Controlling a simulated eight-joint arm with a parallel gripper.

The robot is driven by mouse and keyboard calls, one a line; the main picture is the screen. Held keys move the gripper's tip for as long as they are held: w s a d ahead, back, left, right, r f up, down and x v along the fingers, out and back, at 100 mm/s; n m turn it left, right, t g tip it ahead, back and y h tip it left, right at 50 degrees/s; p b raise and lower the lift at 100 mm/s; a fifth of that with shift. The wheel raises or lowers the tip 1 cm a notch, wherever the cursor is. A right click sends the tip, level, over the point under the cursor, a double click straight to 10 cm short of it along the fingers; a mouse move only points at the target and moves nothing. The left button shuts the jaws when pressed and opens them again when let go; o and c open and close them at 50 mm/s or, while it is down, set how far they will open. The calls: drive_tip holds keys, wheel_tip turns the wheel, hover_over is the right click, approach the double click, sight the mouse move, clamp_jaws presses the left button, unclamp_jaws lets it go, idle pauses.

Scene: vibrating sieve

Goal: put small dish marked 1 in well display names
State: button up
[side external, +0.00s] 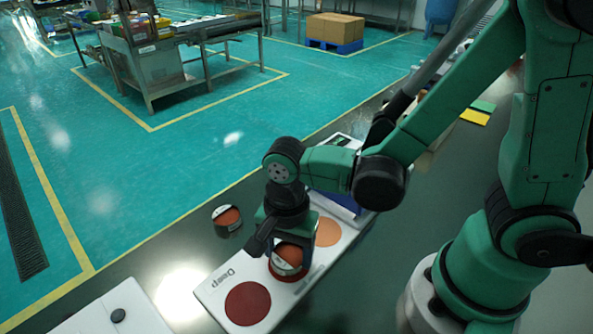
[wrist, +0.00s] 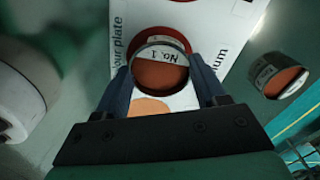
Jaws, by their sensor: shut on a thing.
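The small dish (wrist: 160,75) holds orange-brown material and has a white label reading "No.1" inside its rim. My gripper (wrist: 165,84) is shut on it, one finger at each side. In the side external view the dish (side external: 288,256) is over the middle, red circle of the white plate (side external: 222,285). Red shows around it; I cannot tell whether it rests on the plate or hangs just above. The plate reads "Deep" beside a dark red circle (side external: 248,303); a light orange circle (side external: 327,232) is at the far end. "ium" shows in the wrist view.
A second small dish (side external: 227,220) with similar contents stands on the dark table left of the plate; it also shows in the wrist view (wrist: 284,82). Yellow and green pieces (side external: 476,115) lie far right.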

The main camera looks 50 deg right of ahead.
sight(289, 259)
drive_tip(key=shift+f, duration=0.2)
drive_tip(key=shift+f, duration=0.1)
drive_tip(key=o, duration=1.4)
wheel_tip(289, 259, up, 12)
drive_tip(key=shift+w+d+n+t, duration=0.5)
drive_tip(key=shift+d+n+t, duration=0.7)
drive_tip(key=shift+d+n, duration=0.8)
drive_tip(key=shift+w+d+n+t, duration=0.45)
drive_tip(key=shift+d+n+t, duration=0.85)
drive_tip(key=shift+n, duration=1.25)
drive_tip(key=shift+w+d+n+t, duration=0.5)
drive_tip(key=shift+d+n+t, duration=0.6)
drive_tip(key=shift+d+n, duration=0.9)
